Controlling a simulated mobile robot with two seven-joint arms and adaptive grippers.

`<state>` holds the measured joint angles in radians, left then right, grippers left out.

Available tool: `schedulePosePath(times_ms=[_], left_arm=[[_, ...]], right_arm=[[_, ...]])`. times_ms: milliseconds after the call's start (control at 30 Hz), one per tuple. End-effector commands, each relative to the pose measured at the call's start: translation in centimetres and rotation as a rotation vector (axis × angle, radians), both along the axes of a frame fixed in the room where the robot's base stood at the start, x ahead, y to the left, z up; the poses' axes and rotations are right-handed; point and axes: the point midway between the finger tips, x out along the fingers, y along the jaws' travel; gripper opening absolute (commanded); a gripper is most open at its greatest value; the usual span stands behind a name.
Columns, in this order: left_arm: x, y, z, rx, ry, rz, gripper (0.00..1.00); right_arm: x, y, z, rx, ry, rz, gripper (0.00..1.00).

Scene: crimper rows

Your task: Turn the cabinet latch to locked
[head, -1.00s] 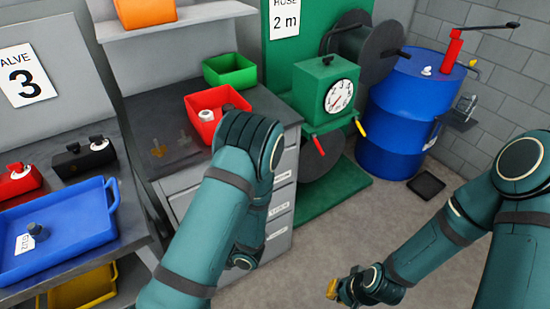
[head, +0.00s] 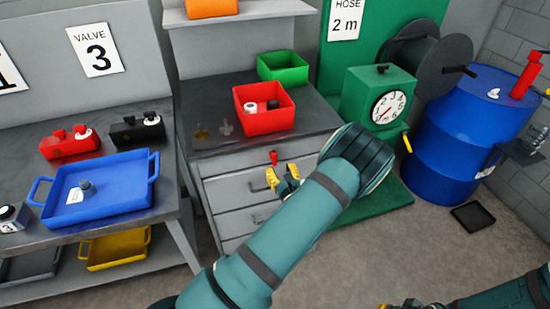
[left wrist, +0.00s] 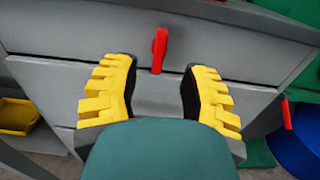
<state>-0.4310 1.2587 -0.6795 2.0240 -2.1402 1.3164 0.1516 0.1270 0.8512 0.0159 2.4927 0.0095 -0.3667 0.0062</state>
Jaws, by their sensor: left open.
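The grey drawer cabinet (head: 228,188) stands in the middle of the head view. Its latch, a small red handle (head: 273,158), is high on the front. In the left wrist view the red handle (left wrist: 159,50) points roughly up and down, slightly tilted. My left gripper (head: 283,178) is open in front of the cabinet, just below the handle in the head view. In the left wrist view its yellow fingers (left wrist: 158,92) are spread to either side of the handle's line, not touching it. My right gripper (head: 400,306) shows only partly at the bottom edge.
A red bin (head: 264,122) and a green bin (head: 283,68) stand on the cabinet top. A workbench with a blue tray (head: 100,205) is at left. A green gauge box (head: 378,80) and blue drum (head: 455,150) are at right. Bare floor lies in front.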

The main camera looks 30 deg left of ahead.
Motion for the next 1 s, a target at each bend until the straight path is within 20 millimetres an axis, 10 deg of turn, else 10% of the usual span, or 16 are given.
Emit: schedulePosePath(times_ms=[400, 800, 933, 1000], left_arm=[[4.0, 4.8, 0.0, -0.001, -0.001, 0.002, 0.44], [4.4, 5.2, 0.0, -0.001, -0.001, 0.001, 0.44], [4.4, 5.2, 0.0, -0.001, -0.001, 0.001, 0.04], [4.4, 5.2, 0.0, -0.001, -0.001, 0.001, 0.0]], right_arm=[[-0.2, 0.0, -0.4, 0.0, 0.003, 0.002, 0.0], [-0.2, 0.0, -0.4, 0.0, 0.003, 0.002, 0.0], [-0.2, 0.0, -0.4, 0.0, 0.003, 0.002, 0.0], [-0.1, 0.0, -0.4, 0.0, 0.003, 0.002, 0.0]])
